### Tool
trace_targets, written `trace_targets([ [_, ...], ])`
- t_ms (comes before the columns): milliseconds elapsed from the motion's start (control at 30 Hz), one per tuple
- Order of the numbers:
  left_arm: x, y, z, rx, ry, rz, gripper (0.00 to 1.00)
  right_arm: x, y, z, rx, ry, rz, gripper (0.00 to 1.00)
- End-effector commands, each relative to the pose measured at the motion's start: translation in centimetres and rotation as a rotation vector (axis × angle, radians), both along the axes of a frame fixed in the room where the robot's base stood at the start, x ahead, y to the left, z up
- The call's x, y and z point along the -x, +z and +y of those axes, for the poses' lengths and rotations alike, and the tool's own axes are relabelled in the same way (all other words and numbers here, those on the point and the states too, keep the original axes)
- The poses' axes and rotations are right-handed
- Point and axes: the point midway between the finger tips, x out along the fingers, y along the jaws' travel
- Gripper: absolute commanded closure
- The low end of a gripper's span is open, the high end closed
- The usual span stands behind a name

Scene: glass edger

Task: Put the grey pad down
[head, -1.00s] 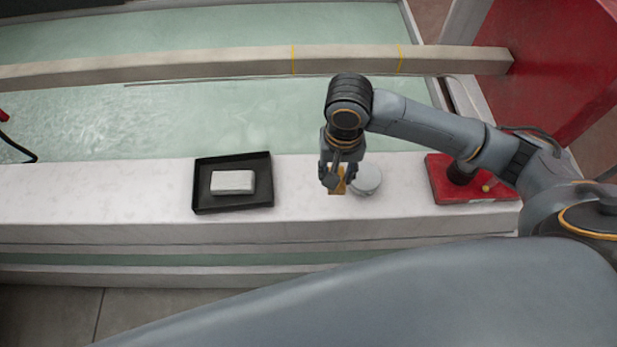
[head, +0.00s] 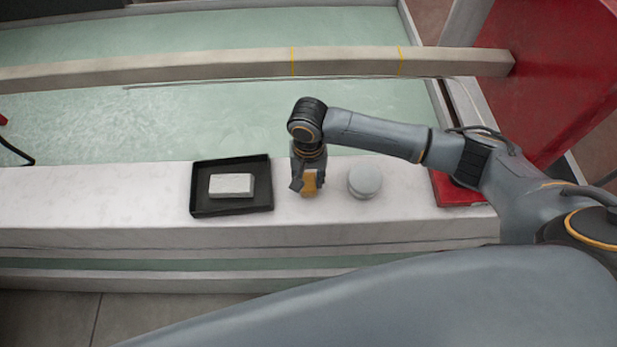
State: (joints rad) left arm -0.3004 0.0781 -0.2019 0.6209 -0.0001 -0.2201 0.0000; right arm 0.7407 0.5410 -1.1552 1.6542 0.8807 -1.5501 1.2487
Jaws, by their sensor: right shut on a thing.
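My right gripper (head: 308,185) hangs over the white ledge, pointing down, between the black tray and a round grey disc. It is shut on a small orange-tan block (head: 310,181), whose front face shows between the dark fingers. I cannot tell if the block touches the ledge. No grey pad shows in the fingers. A light grey rectangular block (head: 232,185) lies in the black tray (head: 204,208), left of the gripper. The round grey disc (head: 365,180) lies on the ledge just right of the gripper, apart from it. My left gripper is not in view.
The white ledge (head: 110,203) is bare left of the tray. A red tray or mat (head: 449,190) lies at its right, partly hidden by my arm. Behind are a greenish glass surface (head: 180,120) and a long beam (head: 220,66). A red panel (head: 560,75) stands at right.

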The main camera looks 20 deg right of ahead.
Motion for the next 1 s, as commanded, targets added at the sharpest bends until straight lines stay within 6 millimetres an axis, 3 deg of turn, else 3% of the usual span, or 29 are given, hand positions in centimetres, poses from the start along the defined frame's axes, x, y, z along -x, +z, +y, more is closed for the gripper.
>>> trace_targets([
  [200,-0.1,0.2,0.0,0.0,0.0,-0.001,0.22,0.0,-0.2,0.0,0.0,-0.001,0.001,0.89],
  [233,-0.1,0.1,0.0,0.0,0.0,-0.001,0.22,0.0,-0.2,0.0,0.0,-0.001,0.001,0.6],
  [333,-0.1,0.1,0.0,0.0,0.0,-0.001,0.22,0.0,-0.2,0.0,0.0,-0.001,0.0,0.41],
  [700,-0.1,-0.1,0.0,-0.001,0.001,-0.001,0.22,0.0,0.2,0.0,-0.001,0.0,-0.001,0.41],
  [867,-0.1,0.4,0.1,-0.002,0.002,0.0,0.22,-0.1,2.6,0.1,-0.004,0.0,-0.002,0.41],
  [1000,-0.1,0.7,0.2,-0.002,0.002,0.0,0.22,-0.1,5.8,0.1,-0.003,0.0,-0.003,0.41],
])
